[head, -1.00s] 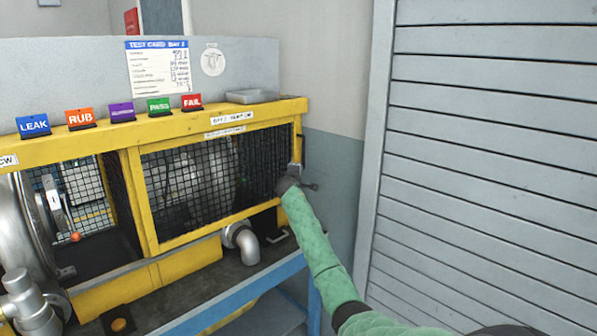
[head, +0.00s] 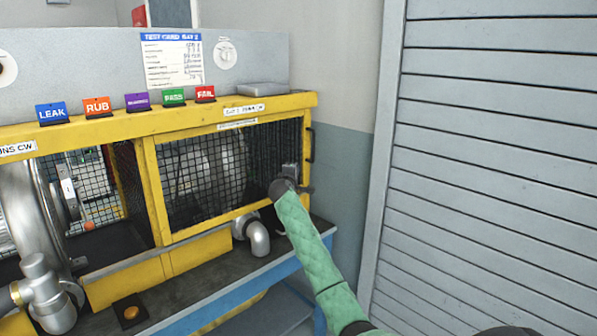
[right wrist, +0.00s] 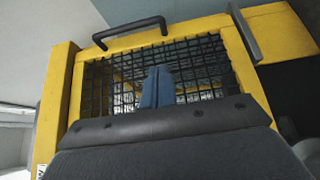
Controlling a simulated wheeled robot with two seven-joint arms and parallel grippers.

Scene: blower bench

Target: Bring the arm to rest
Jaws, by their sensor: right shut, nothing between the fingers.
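My right arm (head: 305,240), in a green quilted sleeve, reaches in from the lower right in the head view. Its gripper (head: 291,172) is in front of the right end of the yellow guard's mesh panel (head: 200,170). In the right wrist view the two blue fingers (right wrist: 157,88) are together with nothing between them, in front of the mesh (right wrist: 205,70). I cannot tell whether they touch it. My left gripper is not in view.
A black handle (head: 310,146) is on the guard's right end. Coloured signs, including LEAK (head: 52,112) and FAIL (head: 205,93), and a grey tray (head: 262,89) stand on its top. A metal elbow pipe (head: 257,236) sits below. A grey slatted shutter (head: 490,170) fills the right.

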